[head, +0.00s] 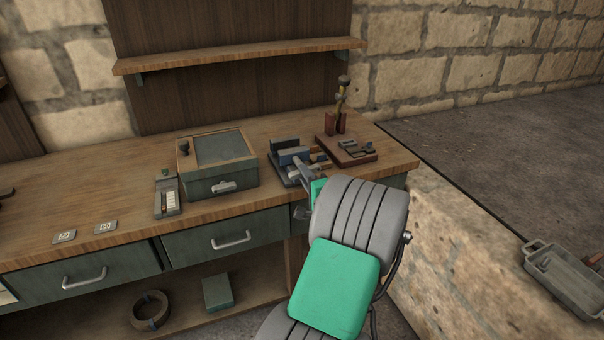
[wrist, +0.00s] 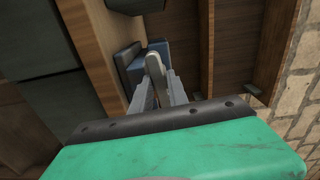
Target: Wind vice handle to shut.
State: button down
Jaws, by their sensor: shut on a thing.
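The vice (head: 284,158), grey with blue parts, stands near the front edge of the wooden bench, right of centre. My gripper (head: 303,170) reaches to its front from the lower right. In the wrist view my gripper's two grey fingers (wrist: 157,84) are closed around a pale, round-ended bar, which I take for the vice handle (wrist: 153,64). Blue and dark parts of the vice (wrist: 160,49) show just beyond it. In the head view my arm and fingers hide the handle. I cannot tell how far apart the vice jaws are.
A green-grey box (head: 220,177) stands left of the vice, with a small device (head: 166,195) beside it. A reddish-brown board (head: 347,158) with parts and an upright brass tool (head: 343,92) lies close on the right. A shelf (head: 240,58) hangs above. The bench's left part is mostly clear.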

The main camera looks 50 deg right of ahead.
jog(key=shift+f+m, duration=0.2)
jog(key=shift+m, duration=0.3)
jog(key=c, duration=1.4)
grip_release()
jog(key=shift+s+r, duration=0.1)
jog(key=shift+s, duration=0.1)
jog(key=shift+o, duration=0.4)
jog(key=shift+w, duration=0.1)
jog(key=shift+a, duration=0.1)
